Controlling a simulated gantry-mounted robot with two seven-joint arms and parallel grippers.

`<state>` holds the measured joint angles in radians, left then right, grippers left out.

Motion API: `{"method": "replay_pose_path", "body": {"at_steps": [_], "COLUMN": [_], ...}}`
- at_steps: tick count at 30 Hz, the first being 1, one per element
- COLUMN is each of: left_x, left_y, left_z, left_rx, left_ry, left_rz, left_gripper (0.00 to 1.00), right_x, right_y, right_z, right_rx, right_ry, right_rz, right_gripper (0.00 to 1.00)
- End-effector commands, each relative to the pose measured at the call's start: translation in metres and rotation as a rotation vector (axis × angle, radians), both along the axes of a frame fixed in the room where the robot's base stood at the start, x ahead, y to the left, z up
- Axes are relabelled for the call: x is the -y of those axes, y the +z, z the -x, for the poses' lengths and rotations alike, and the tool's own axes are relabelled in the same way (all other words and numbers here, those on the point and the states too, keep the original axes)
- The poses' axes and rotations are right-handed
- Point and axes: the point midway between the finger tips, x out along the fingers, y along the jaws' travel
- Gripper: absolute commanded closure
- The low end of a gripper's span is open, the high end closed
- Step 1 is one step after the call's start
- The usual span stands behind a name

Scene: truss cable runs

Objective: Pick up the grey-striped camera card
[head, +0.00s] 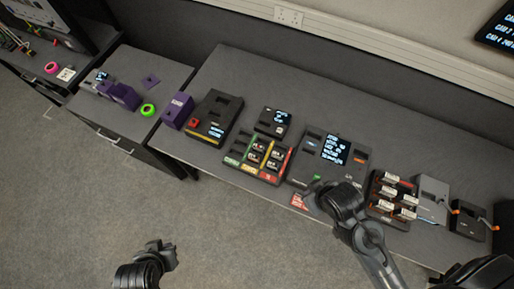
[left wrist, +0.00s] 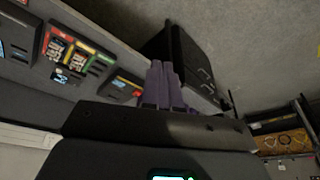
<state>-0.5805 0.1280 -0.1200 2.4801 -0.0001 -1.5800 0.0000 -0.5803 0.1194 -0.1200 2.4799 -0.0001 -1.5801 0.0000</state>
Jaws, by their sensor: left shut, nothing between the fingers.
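Several small dark cards with light labels (head: 257,148) sit in a tray (head: 240,172) with green, yellow and red lanes. More white-labelled cards (head: 387,206) stand in a dark rack (head: 375,188) to the right. I cannot tell which card has the grey stripe. My left gripper (head: 167,252) is shut and empty over the floor, well in front of the table. My right gripper (head: 318,200) is at the front of the large console (head: 300,172). Its fingers are too small and dark to read. The left wrist view shows the lane tray (left wrist: 75,50) at upper left.
A small screen unit (head: 273,122), a red-button box (head: 214,118) and a purple box (head: 177,110) stand on the table. Grey (head: 431,200) and black (head: 468,222) boxes are at the right. A red tag (head: 298,201) lies near the front edge. The floor in front is clear.

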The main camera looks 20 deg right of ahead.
Motion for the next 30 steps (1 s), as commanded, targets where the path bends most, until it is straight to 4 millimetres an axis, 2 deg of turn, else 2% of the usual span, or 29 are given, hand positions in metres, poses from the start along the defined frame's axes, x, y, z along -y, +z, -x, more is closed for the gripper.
{"method": "replay_pose_path", "body": {"at_steps": [13,30], "left_x": [0.0025,0.0018], "left_y": [0.0003,0.0003], "left_z": [-0.0003,-0.0002], "left_rx": [0.000,0.000], "left_ry": [0.007,0.005], "left_rz": [0.011,0.008], "left_gripper": [1.00,0.13], "right_x": [0.0000,0.0000], "right_y": [0.0000,0.0002], "right_z": [-0.0001,-0.0002], "right_rx": [0.000,0.000], "right_ry": [0.000,0.000], "right_rz": [0.000,0.000], "right_gripper": [1.00,1.00]}}
